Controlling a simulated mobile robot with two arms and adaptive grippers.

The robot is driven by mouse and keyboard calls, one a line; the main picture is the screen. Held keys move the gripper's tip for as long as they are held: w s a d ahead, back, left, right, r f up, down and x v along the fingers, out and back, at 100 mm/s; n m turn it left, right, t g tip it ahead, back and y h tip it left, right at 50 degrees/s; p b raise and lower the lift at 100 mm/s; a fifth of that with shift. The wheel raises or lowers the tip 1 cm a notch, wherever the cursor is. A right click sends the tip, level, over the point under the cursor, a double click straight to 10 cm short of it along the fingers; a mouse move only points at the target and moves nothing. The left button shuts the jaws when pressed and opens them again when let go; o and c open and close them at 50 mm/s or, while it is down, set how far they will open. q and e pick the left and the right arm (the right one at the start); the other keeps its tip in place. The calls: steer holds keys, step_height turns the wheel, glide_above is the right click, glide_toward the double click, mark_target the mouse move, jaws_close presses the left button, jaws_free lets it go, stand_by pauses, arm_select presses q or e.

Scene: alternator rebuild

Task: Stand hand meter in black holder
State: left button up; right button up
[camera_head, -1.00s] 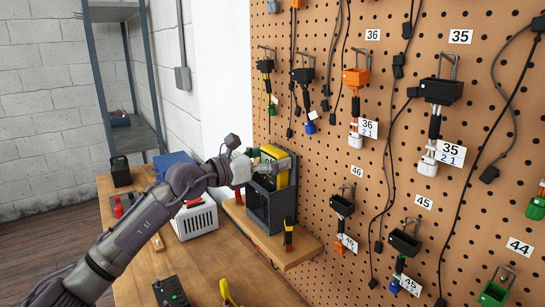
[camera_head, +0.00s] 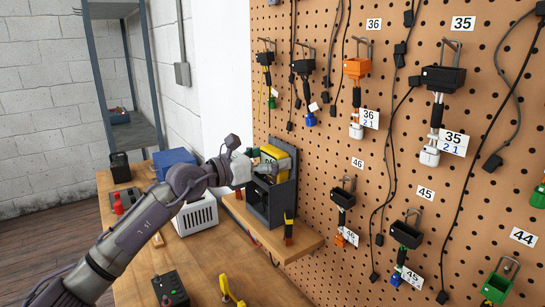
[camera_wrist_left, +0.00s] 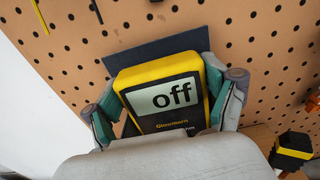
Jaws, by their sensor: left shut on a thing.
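The hand meter (camera_wrist_left: 165,95) is yellow and black, with a grey screen reading "off" in the left wrist view. It also shows in the head view (camera_head: 273,153), upright at the top of the black holder (camera_head: 262,208). The holder stands on a wooden shelf against the pegboard, its tall back plate behind the meter. My left gripper (camera_head: 262,165) is shut on the meter, with teal-padded fingers (camera_wrist_left: 162,108) on its two sides. The meter's lower end is hidden, so I cannot tell how deep it sits. My right gripper is not in view.
A yellow-and-black tool (camera_head: 288,228) stands at the shelf's front, close to the holder. The pegboard (camera_head: 330,150) rises right behind, hung with leads and numbered boxes. A white vented box (camera_head: 196,216) and a black device (camera_head: 170,289) are on the bench.

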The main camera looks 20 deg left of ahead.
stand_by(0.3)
arm_select(q)
steer(key=o, duration=1)
steer(key=shift+c, duration=0.2)
steer(key=shift+f, duration=0.1)
steer(key=shift+f, duration=0.1)
steer(key=v, duration=1.2)
